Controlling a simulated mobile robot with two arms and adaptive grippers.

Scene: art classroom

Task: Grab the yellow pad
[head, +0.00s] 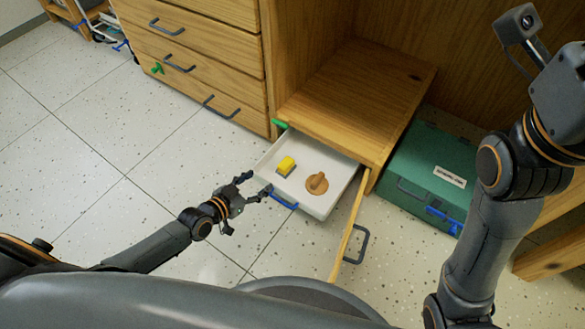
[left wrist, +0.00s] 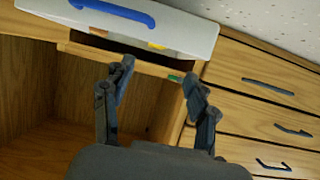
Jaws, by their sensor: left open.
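The yellow pad (head: 286,165) is a small block with a grey lower part. It lies in the left part of an open white drawer (head: 322,207), beside a round brown wooden piece with a knob (head: 317,183). My left gripper (head: 256,185) is open and empty, just outside the drawer's front left side, apart from the pad. In the left wrist view, its two fingers (left wrist: 158,70) are spread below the drawer front. A small yellow patch (left wrist: 157,46), likely the pad, shows there past the drawer's edge, mostly hidden. My right arm is at the right, its gripper out of frame.
The drawer has a blue handle (head: 284,199). An open wooden door (head: 349,229) with a grey handle stands right of it. A green case (head: 424,165) sits farther right. A wooden drawer cabinet (head: 205,60) stands behind. The speckled floor (head: 90,150) at left is clear.

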